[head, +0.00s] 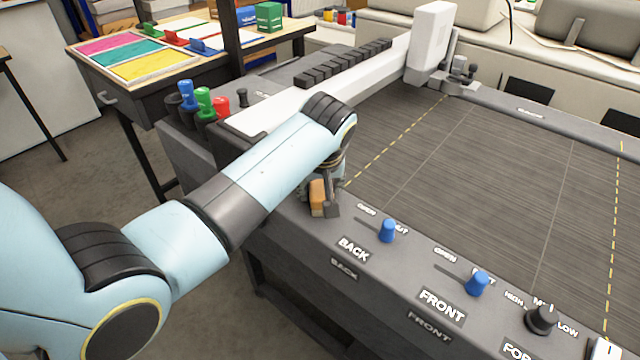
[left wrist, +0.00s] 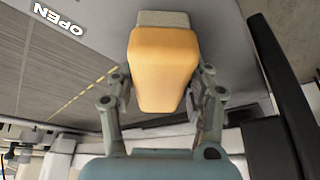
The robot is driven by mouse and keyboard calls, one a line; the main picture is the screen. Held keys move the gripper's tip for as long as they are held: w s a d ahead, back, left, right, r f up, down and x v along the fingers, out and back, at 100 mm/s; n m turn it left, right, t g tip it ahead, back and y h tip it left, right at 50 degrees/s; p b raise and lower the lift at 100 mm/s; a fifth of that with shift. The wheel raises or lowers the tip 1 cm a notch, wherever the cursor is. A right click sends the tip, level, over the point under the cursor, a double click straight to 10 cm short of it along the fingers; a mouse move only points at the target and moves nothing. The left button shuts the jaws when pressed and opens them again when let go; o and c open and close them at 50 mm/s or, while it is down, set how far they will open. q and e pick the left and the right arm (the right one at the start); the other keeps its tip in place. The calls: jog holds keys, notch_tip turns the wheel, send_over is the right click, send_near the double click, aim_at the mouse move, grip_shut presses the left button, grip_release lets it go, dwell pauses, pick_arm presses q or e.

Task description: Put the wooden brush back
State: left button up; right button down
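The wooden brush (head: 317,197) shows as a small orange-brown block at the left edge of the cutting table, by the BACK label. In the left wrist view the brush (left wrist: 163,62) has a smooth orange wooden body and a pale beige end at the top. My left gripper (head: 328,200) reaches down at the table edge. In the left wrist view the left gripper's fingers (left wrist: 163,85) close in on both sides of the brush and appear to grip it. I cannot tell whether the brush touches the table surface. My right gripper is out of view.
Blue levers (head: 387,231) and a black knob (head: 541,319) stand along the near edge. A white gantry beam (head: 385,70) crosses behind my arm. Blue, green and red-topped tools (head: 204,103) stand at its left end. The grey table bed (head: 490,170) is clear.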

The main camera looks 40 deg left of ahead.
pick_arm(q)
jog(key=shift+o, duration=1.1)
jog(key=shift+r, duration=0.25)
jog(key=v, duration=1.2)
jog(key=shift+f, duration=0.1)
